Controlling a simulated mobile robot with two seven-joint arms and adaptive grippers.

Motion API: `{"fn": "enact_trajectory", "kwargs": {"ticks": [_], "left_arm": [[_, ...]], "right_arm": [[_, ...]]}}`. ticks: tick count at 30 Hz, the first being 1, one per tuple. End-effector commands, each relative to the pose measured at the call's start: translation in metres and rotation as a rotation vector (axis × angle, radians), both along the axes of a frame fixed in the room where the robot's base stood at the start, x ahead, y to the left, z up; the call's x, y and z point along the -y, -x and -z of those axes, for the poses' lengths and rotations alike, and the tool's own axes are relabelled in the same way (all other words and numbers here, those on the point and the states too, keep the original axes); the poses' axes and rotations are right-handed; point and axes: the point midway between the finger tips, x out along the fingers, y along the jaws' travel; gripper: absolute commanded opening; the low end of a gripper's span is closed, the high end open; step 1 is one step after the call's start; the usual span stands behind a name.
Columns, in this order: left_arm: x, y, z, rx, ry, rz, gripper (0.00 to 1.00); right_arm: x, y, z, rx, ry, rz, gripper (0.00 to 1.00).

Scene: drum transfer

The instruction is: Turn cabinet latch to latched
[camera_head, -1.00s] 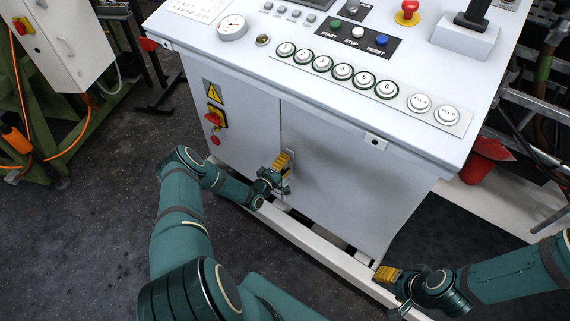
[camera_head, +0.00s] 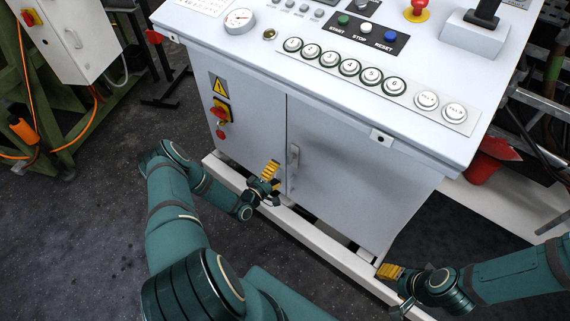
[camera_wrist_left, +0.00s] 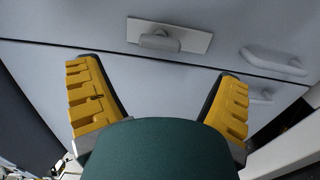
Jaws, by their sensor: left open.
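The cabinet latch (camera_head: 293,158) is a small grey turn handle on an upright plate, on the right door beside the door seam. In the left wrist view the latch (camera_wrist_left: 160,41) lies roughly along its plate and parallel to the seam. My left gripper (camera_head: 271,167), with yellow fingers, is just left of the latch and slightly lower in the head view, apart from it. Its fingers are spread and empty in the left wrist view (camera_wrist_left: 155,80). My right gripper (camera_head: 388,272) is low near the cabinet's right base; its finger gap is unclear.
The grey cabinet (camera_head: 340,180) carries a sloping control panel with buttons. A red-yellow switch (camera_head: 221,112) is on the left door. A white base rail (camera_head: 300,232) runs below. A pale handle-like fitting (camera_wrist_left: 273,61) shows in the wrist view. Dark floor lies open at left.

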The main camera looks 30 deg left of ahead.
Motion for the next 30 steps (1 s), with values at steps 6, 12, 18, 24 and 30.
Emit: {"fn": "enact_trajectory", "kwargs": {"ticks": [6, 12, 18, 24, 30], "left_arm": [[-0.002, 0.031, 0.000, -0.001, 0.000, 0.000, 0.92], [-0.003, 0.040, 0.000, 0.001, 0.001, 0.000, 0.92], [-0.003, 0.040, 0.000, 0.001, 0.000, 0.000, 0.92], [-0.003, 0.040, 0.000, 0.000, 0.000, 0.000, 0.92], [0.005, 0.033, -0.002, -0.019, -0.018, 0.014, 0.92]], "right_arm": [[0.000, 0.000, 0.000, 0.000, 0.000, 0.000, 0.55], [0.000, 0.000, 0.000, 0.000, 0.000, 0.000, 0.55], [0.000, 0.000, 0.000, 0.000, 0.000, 0.000, 0.55], [0.000, 0.000, 0.000, 0.000, 0.000, 0.000, 0.55], [0.000, 0.000, 0.000, 0.000, 0.000, 0.000, 0.55]]}}
